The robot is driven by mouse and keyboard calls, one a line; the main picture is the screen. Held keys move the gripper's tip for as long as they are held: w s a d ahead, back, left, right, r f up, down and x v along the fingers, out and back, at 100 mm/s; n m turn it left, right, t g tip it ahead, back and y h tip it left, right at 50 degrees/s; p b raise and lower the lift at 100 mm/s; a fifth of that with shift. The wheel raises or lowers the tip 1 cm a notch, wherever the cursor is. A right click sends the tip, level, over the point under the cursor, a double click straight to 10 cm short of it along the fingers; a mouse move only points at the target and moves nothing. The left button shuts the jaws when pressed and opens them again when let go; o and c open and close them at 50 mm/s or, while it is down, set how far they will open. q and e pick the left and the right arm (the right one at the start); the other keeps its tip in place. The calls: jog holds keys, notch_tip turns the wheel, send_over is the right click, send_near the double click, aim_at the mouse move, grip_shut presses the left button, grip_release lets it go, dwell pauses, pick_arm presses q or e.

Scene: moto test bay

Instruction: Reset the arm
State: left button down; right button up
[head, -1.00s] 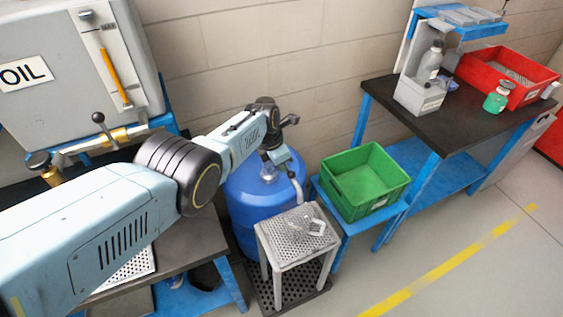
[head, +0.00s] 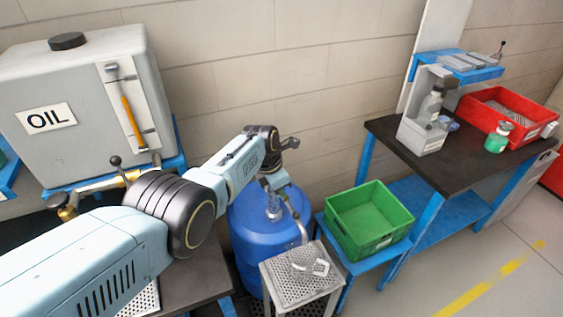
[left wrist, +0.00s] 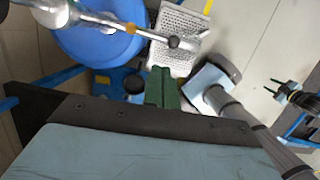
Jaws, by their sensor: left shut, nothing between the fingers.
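My left arm (head: 228,172) reaches in from the left in the head view, past the oil tank, with its wrist (head: 274,180) bent down over the blue drum (head: 246,222). Its fingertips do not show clearly there. In the left wrist view, the green fingers of my left gripper (left wrist: 163,88) are together and empty. They are beside the blue drum (left wrist: 100,42) and the perforated stool (left wrist: 178,50) in that picture. At the right of that view, a small dark part with green prongs (left wrist: 275,88) looks like my right gripper; its opening is unclear.
A metal spout (left wrist: 115,24) on the drum is close to the left gripper. A perforated stool (head: 285,284) holds a small clear item. A green crate (head: 350,240), a dark bench (head: 440,165), a red bin (head: 485,110) and the oil tank (head: 80,95) stand around.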

pick_arm(q)
jog(key=s+a+f+m+t, duration=0.1)
jog(key=s+a+f+m, duration=0.4)
jog(key=s+m, duration=0.25)
jog(key=s+a+f+m, duration=0.5)
jog(key=s+m, duration=0.1)
jog(key=s, duration=0.3)
jog(key=s+a+r+m+y, duration=0.1)
jog(key=s+a+r+m, duration=0.2)
jog(key=s, duration=0.4)
jog(key=s+a+r+m+t, duration=0.1)
jog(key=s+a+r+m, duration=0.1)
jog(key=s+r+m, duration=0.45)
jog(key=s+a+r+m+y, duration=0.1)
jog(key=s+a+m, duration=0.15)
jog(key=s, duration=0.65)
notch_tip(320, 180, down, 35)
jog(key=s+g+b, duration=0.1)
jog(key=s+b, duration=0.1)
jog(key=b, duration=0.8)
jog(key=s+a+f+b, duration=0.1)
jog(key=s+f+b, duration=0.3)
jog(key=s+f, duration=0.4)
jog(key=s+a+f+g+b, duration=0.1)
jog(key=s+f+b, duration=0.3)
jog(key=s+f, duration=0.4)
notch_tip(320, 180, down, 7)
jog(key=shift+s+a+r+m, duration=0.15)
jog(key=shift+a+m, duration=0.25)
jog(key=shift+m, duration=0.05)
